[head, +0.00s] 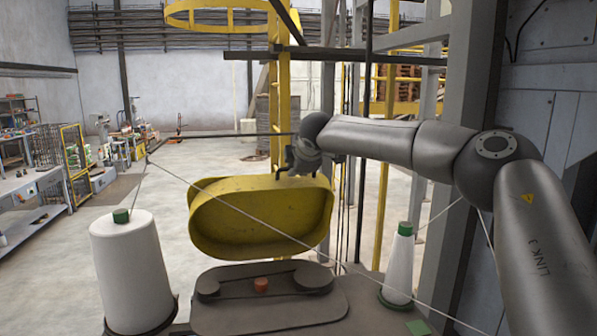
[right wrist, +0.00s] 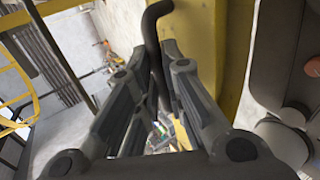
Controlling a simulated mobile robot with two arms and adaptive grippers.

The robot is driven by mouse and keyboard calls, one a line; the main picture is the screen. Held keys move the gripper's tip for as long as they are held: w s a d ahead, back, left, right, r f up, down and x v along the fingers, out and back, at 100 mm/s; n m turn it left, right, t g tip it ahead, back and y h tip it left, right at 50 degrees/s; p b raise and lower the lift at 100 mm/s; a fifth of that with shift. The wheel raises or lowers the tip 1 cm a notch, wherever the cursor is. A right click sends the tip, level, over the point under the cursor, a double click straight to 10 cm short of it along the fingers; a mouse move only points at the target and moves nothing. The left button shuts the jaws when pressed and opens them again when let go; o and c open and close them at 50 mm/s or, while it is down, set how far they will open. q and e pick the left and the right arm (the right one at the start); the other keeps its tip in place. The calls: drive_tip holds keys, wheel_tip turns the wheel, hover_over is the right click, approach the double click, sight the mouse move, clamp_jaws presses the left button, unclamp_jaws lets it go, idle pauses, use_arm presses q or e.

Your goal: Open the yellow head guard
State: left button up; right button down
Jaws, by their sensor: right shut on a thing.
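The yellow head guard (head: 262,217) stands raised and tilted behind the dark belt plate (head: 240,318), its oval rim and hollow side facing me. The belt, its two end pulleys and an orange knob (head: 261,285) are uncovered. My right gripper (head: 290,170) is at the guard's top edge. In the right wrist view its fingers (right wrist: 160,75) are shut around the dark bent handle (right wrist: 153,25), beside the yellow guard (right wrist: 205,40). The handle is mostly hidden by the gripper in the head view. My left gripper is not in view.
A large white thread cone (head: 130,268) stands at left and a smaller one (head: 399,265) at right. Thin threads cross in front of the guard. A yellow post (head: 280,110) and grey columns rise behind. Open floor lies to the left, with a workbench (head: 30,195) beyond.

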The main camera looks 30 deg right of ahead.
drive_tip(key=shift+w+d+r, duration=0.1)
drive_tip(key=shift+w+d, duration=0.1)
drive_tip(key=shift+w, duration=0.15)
drive_tip(key=c, duration=1.5)
unclamp_jaws()
drive_tip(key=shift+s, duration=0.1)
drive_tip(key=shift+r, duration=0.1)
drive_tip(key=v, duration=1.2)
drive_tip(key=shift+r, duration=0.1)
